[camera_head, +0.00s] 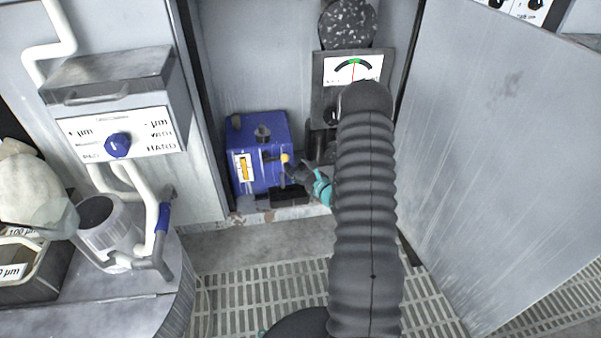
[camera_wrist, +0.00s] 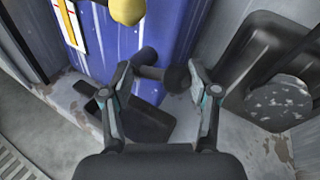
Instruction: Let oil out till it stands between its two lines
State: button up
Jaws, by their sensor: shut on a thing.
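The blue oil tank (camera_head: 262,135) stands on the cabinet floor; its blue wall (camera_wrist: 115,55) fills the top of the wrist view. Its white sight gauge (camera_head: 244,167) shows a tall yellow oil column; the gauge is cut off at the wrist view's top (camera_wrist: 68,22). The oil's place against the two lines is too small to tell. A yellow knob (camera_head: 285,158) sits on the tank's right side. My gripper (camera_wrist: 160,75) is low in front of the tank, its fingers closed around a dark drain handle (camera_wrist: 165,77). A black tray (camera_head: 290,197) lies below it.
A dial panel (camera_head: 352,70) with a green band stands right of the tank. A grey door (camera_head: 500,150) stands open at the right. At the left are a control box (camera_head: 120,135) and a cup (camera_head: 105,228). Grating (camera_head: 265,290) covers the floor.

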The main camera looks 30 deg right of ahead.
jog(key=shift+a+r+n+g, duration=0.15)
jog(key=shift+a+n+g, duration=0.2)
jog(key=shift+n, duration=0.15)
jog(key=o, duration=1.2)
jog(key=shift+w+a, duration=0.15)
jog(key=shift+o, duration=0.2)
jog(key=shift+d, duration=0.35)
jog(key=shift+s, duration=0.3)
jog(key=v, duration=1.1)
jog(key=shift+s, duration=0.3)
